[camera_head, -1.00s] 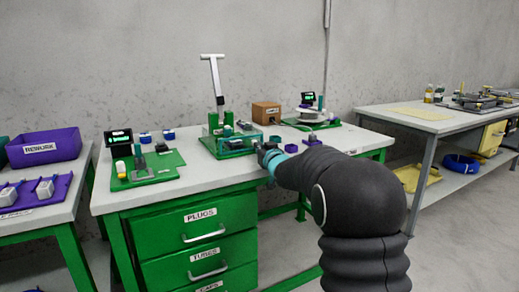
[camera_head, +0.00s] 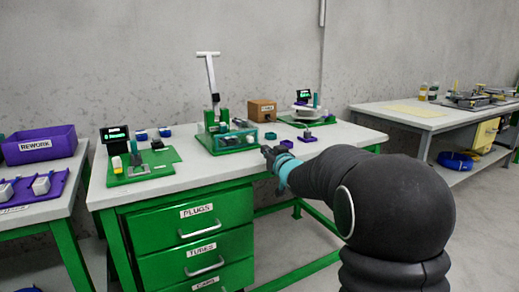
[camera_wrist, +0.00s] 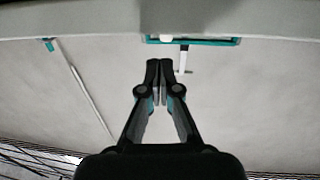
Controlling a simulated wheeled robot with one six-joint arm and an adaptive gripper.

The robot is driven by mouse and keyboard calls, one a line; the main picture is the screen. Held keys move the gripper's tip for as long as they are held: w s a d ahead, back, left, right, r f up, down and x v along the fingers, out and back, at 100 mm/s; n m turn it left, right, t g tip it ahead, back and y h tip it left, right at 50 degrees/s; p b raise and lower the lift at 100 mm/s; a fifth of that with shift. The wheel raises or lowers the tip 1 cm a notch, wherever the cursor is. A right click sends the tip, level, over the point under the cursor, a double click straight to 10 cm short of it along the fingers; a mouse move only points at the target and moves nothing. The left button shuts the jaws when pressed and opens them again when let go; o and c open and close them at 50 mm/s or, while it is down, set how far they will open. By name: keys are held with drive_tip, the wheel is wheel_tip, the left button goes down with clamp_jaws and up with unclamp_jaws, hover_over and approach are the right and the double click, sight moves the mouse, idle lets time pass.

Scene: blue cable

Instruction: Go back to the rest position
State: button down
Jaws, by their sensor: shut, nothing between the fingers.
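My gripper (camera_head: 270,152) is at the front edge of the middle workbench (camera_head: 180,188) in the head view, a little in front of the green lever press (camera_head: 221,130). In the wrist view my gripper (camera_wrist: 160,72) is shut and empty, its two fingertips together. Part of the wall and a bench edge (camera_wrist: 90,20) show beyond the fingers there. My dark arm reaches in from the right of the head view.
Green drawers (camera_head: 200,247) stand under the bench. A green fixture board (camera_head: 150,172) lies at its left and a brown box (camera_head: 262,111) at the back. A purple rework bin (camera_head: 42,153) is far left. A blue cable coil (camera_head: 455,162) lies on the right table's shelf.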

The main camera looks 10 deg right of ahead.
drive_tip(key=s+d+f+m+g+h, duration=0.1)
drive_tip(key=s+d+f+g+h, duration=0.25)
drive_tip(key=s+f, duration=0.35)
drive_tip(key=s+d+f+m+g+h, duration=0.1)
drive_tip(key=s+d+f+g+h, duration=0.1)
drive_tip(key=s+d+f+g, duration=0.4)
drive_tip(key=s+a, duration=0.4)
drive_tip(key=s, duration=0.7)
drive_tip(key=s+a+g+y, duration=0.1)
drive_tip(key=s+a, duration=0.3)
drive_tip(key=s, duration=0.8)
drive_tip(key=s+a+g+y, duration=0.1)
drive_tip(key=s+a, duration=0.3)
drive_tip(key=s, duration=0.7)
drive_tip(key=shift+s+f, duration=0.15)
drive_tip(key=shift+s, duration=0.1)
